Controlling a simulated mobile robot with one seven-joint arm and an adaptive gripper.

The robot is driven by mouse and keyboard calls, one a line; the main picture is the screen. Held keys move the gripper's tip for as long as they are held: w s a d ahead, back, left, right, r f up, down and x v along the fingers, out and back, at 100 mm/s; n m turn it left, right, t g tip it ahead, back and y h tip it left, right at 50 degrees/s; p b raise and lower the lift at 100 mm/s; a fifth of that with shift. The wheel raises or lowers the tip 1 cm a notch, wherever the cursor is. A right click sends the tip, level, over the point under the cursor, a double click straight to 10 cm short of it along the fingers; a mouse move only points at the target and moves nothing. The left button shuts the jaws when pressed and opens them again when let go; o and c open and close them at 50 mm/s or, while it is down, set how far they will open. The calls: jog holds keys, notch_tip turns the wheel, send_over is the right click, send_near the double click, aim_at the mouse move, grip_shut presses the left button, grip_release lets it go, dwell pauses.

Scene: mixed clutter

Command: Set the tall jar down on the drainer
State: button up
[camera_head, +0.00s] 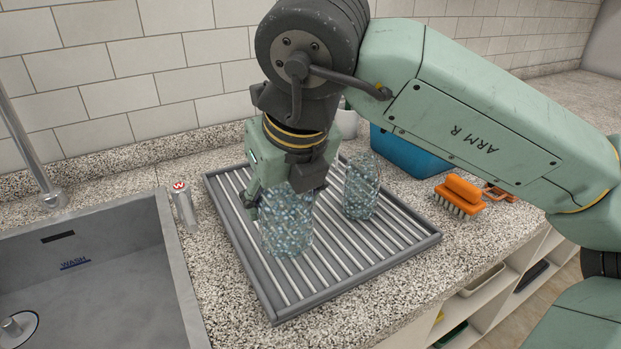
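The tall jar (287,228) is clear, speckled glass with a blue-grey tint and stands upright over the left-middle part of the drainer. My gripper (284,194) points down with a finger on either side of the jar's upper part, and appears shut on it. The gripper hides the jar's rim. The drainer (262,286) is a dark grey tray with light slats, lying on the counter. I cannot tell whether the jar's base touches the slats.
A second, similar speckled glass (361,188) stands on the drainer, right of the jar. A blue container (412,153) and an orange brush (460,195) are beyond the drainer's right side. A sink (95,275) and tap (30,150) are left. The front slats are bare.

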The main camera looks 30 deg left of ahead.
jog(key=w+f, duration=0.1)
jog(key=w+a+f+p, duration=0.2)
jog(key=w, duration=0.1)
jog(key=shift+a+f, duration=0.2)
jog(key=shift+a, duration=0.05)
jog(key=shift+f, duration=0.25)
jog(key=shift+f, duration=0.2)
jog(key=o, duration=1.8)
jog(key=shift+r, duration=0.1)
